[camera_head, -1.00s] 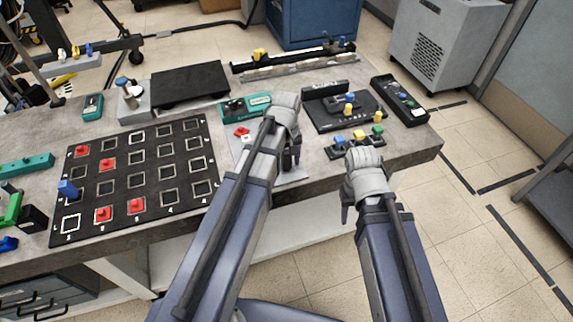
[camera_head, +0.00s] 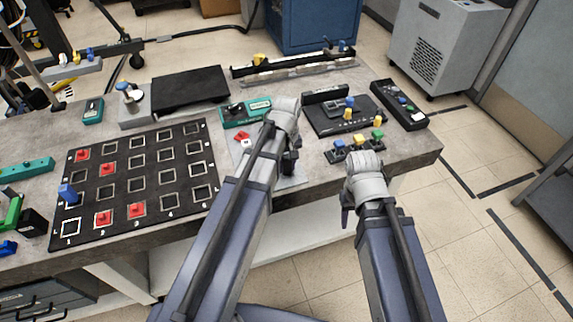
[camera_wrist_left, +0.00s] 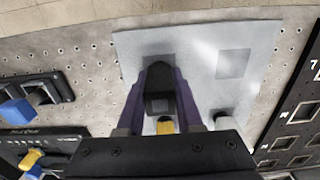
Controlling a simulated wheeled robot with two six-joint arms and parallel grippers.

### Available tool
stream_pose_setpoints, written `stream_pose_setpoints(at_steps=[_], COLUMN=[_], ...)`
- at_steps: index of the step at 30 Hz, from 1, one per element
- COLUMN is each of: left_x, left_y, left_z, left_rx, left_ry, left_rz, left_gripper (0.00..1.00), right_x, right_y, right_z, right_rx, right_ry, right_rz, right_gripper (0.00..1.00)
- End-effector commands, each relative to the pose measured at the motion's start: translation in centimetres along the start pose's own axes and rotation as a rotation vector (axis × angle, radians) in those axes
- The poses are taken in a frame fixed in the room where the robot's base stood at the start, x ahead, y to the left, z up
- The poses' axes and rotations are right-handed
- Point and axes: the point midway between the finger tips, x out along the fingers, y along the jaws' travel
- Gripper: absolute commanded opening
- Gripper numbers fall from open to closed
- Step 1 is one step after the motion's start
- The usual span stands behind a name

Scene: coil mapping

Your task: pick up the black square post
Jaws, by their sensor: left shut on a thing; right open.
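My left gripper (camera_head: 289,152) is over the light grey plate at the front of the table. In the left wrist view its purple-sided fingers (camera_wrist_left: 160,80) are closed around the black square post (camera_wrist_left: 159,104). The fingers and wrist hide part of the post. In the head view the post (camera_head: 288,166) shows only as a dark shape below the gripper. I cannot tell whether it touches the plate (camera_wrist_left: 200,48). My right gripper (camera_head: 346,215) is open and empty, in front of the table edge.
A black board (camera_head: 120,188) with square outlines and several red pieces lies to the left. A teal holder (camera_head: 246,112) is behind the gripper. A black tray (camera_head: 345,118) and a row of coloured pieces (camera_head: 357,147) stand to the right.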

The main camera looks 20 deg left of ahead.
Motion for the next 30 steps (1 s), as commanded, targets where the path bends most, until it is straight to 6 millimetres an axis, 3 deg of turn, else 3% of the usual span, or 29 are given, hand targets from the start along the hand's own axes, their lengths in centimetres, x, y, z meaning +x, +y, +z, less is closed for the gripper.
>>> stream_pose_setpoints(at_steps=[14, 30], left_x=[-1.2, -8.8], left_y=[0.0, 0.0], left_z=[0.0, 0.0], left_rx=[0.000, 0.000], left_ry=[0.000, 0.000], left_rz=[0.000, 0.000], left_gripper=[0.00, 0.00], right_x=[-1.2, -8.7], right_y=[0.1, 0.8], right_z=[0.1, 0.5], right_rx=[0.000, 0.000], right_ry=[0.000, 0.000], right_rz=[0.000, 0.000], right_gripper=[0.50, 0.50])
